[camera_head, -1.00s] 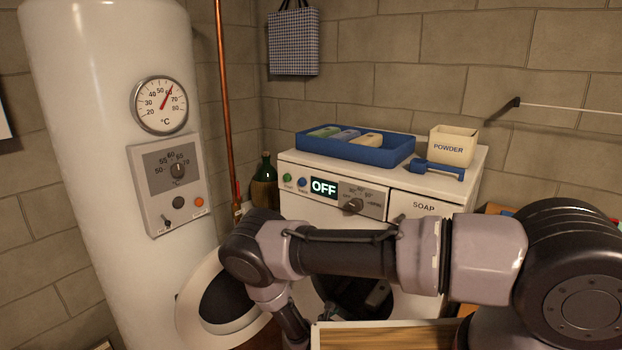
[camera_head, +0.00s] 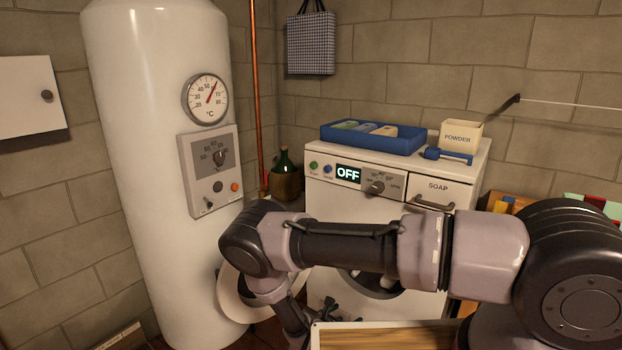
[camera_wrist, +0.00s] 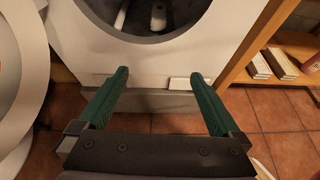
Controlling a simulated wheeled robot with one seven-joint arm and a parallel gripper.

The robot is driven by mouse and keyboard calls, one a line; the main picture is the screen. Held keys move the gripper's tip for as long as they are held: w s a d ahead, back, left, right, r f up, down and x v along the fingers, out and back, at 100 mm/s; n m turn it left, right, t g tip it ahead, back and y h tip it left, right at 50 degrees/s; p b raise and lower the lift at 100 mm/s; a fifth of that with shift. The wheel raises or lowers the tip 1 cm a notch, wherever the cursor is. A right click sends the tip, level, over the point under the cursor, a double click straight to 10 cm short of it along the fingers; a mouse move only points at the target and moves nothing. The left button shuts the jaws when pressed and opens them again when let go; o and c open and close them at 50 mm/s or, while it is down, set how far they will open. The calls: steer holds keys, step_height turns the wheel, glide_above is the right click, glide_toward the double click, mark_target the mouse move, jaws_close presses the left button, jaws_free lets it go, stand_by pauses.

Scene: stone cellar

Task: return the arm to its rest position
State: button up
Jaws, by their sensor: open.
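My arm reaches across the lower part of the head view in front of the washing machine (camera_head: 470,200). My gripper (camera_wrist: 159,76) is open and empty in the wrist view, its two green fingers spread wide. It points at the lower front of the machine, below the round door opening (camera_wrist: 155,30), with nothing between the fingers. In the head view my arm hides much of the machine's front, and the gripper is mostly hidden. The machine's round door (camera_head: 232,300) stands open at the left. The display reads OFF.
A white boiler (camera_head: 150,130) stands left of the machine. A blue tray (camera_head: 370,145), a powder box (camera_head: 460,137) and a blue object (camera_head: 450,156) are on the machine. A dark bottle (camera_head: 285,178) stands behind. A wooden shelf (camera_wrist: 240,70) is at the right in the wrist view.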

steer(key=w+d+r+m+g, duration=0.2)
steer(key=r+m+g, duration=0.35)
steer(key=r, duration=0.95)
steer(key=w+d+r+m+g, duration=0.1)
steer(key=w+r+m+g, duration=0.15)
steer(key=r+m, duration=0.9)
steer(key=s+d+r+m+y, duration=0.2)
steer(key=s+d+r+m, duration=0.1)
steer(key=r, duration=0.8)
steer(key=s+d+r+m+y, duration=0.2)
steer(key=d+r+m, duration=0.15)
steer(key=r, duration=0.85)
steer(key=s+d+r+m+t+y, duration=0.2)
steer(key=s+r+m+y, duration=0.1)
steer(key=s+r, duration=0.6)
steer(key=s+d+r+m+t+y, duration=0.2)
steer(key=s+r+m, duration=0.4)
steer(key=s+r, duration=0.4)
steer(key=shift+s+r+t+y, duration=0.15)
steer(key=shift+r+t+y, duration=0.05)
steer(key=shift+t+y, duration=0.3)
